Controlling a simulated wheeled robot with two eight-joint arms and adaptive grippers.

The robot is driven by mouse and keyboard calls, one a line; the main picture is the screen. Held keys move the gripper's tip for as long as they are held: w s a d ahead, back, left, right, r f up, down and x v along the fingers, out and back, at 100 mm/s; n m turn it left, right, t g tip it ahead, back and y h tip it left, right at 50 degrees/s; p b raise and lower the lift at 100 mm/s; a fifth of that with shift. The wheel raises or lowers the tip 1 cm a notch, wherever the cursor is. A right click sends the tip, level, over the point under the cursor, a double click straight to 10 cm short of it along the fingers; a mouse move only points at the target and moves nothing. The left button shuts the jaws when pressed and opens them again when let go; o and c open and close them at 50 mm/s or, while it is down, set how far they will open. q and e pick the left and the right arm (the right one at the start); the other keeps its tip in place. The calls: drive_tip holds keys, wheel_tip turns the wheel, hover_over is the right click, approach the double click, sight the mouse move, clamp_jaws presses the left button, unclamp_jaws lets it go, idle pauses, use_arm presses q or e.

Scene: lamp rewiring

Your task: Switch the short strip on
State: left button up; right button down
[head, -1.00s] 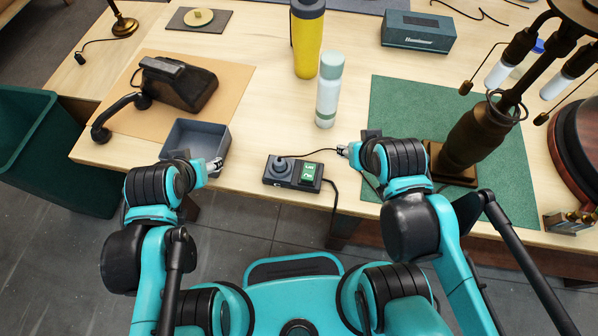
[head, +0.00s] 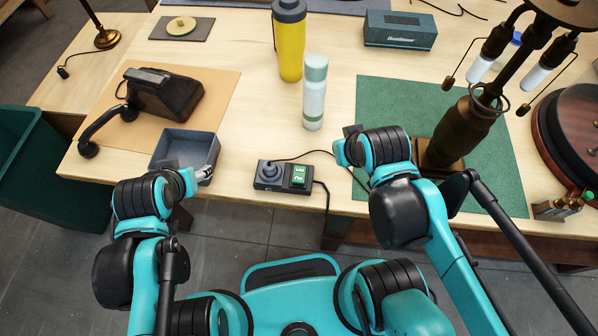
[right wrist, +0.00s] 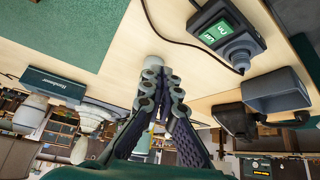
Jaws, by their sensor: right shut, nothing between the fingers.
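The short strip (head: 284,177) is a small dark box near the table's front edge. A grey round plug (head: 270,171) sits on its left part, and a lit-looking green rocker switch (head: 299,176) on its right. The strip also shows in the right wrist view (right wrist: 212,25), upside down, with the green switch facing the camera. My right gripper (right wrist: 160,70) is shut and empty, apart from the strip. In the head view its hand is right of the strip, with its fingertips mostly hidden. My left gripper (head: 209,172) is at the grey tray's front right edge; its jaw state is unclear.
A grey tray (head: 163,164) and a black telephone (head: 160,95) are to the left. A pale bottle (head: 314,95) and a yellow flask (head: 289,45) stand behind the strip. A dark lamp (head: 462,130) stands on the green mat (head: 385,95). A black cord runs from the strip.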

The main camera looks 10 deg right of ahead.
sight(298, 180)
drive_tip(key=w+a+r+n+g+p, duration=0.2)
drive_tip(key=a+n+g+p, duration=0.2)
drive_tip(key=a+n+g, duration=0.4)
drive_tip(key=a+n, duration=0.1)
drive_tip(key=n, duration=0.4)
drive_tip(key=shift+w+a+r, duration=0.15)
drive_tip(key=shift+w+r, duration=0.05)
drive_tip(key=shift+w, duration=0.1)
drive_tip(key=f+b, duration=0.1)
drive_tip(key=f, duration=0.3)
drive_tip(key=s+f+b, duration=0.1)
drive_tip(key=f+b, duration=0.1)
drive_tip(key=f, duration=0.3)
drive_tip(key=f+b, duration=0.2)
drive_tip(key=f, duration=0.2)
drive_tip(key=shift+s+a+f, duration=0.25)
drive_tip(key=shift+s+f, duration=0.05)
drive_tip(key=shift+f, duration=0.2)
